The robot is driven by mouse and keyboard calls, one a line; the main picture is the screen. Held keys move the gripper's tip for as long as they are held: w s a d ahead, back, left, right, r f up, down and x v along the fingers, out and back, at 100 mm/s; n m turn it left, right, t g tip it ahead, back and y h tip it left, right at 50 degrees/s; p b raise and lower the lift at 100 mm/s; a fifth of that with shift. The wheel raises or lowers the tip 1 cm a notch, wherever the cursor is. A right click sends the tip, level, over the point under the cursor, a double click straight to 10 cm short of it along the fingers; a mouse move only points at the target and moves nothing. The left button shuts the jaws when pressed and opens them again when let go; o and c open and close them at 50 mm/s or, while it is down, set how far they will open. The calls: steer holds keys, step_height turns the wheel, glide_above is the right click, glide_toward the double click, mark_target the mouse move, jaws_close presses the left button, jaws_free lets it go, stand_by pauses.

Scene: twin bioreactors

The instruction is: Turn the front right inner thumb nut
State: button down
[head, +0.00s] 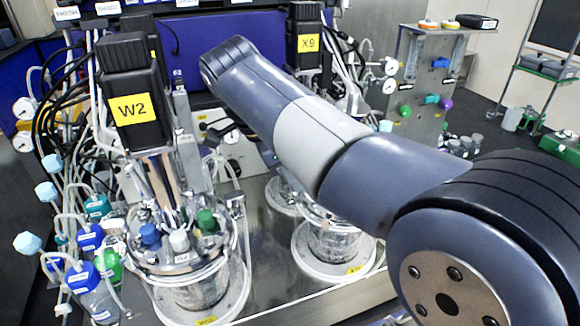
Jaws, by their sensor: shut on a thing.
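Two bioreactors stand on a metal bench. The left one has a black motor labelled W2 (132,100), with its glass vessel (200,290) and a lid with blue, white and green caps below. The right one has a black motor labelled X9 (305,38); its glass vessel (332,242) shows below my arm. My arm crosses the picture from lower right to upper middle and covers the lid of the right vessel. No thumb nut can be made out there. My gripper does not show in this view.
Several bottles with blue and green caps (88,237) and tubing crowd the left. A metal panel with coloured knobs (425,85) stands behind at right. Bare bench (272,262) shows between the vessels. A wheeled rack (545,75) stands at far right.

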steer(key=shift+m, duration=0.6)
steer(key=shift+g, duration=0.3)
steer(key=c, duration=1.3)
jaws_free()
steer(key=shift+p+v, duration=2.45)
steer(key=shift+v, duration=2.9)
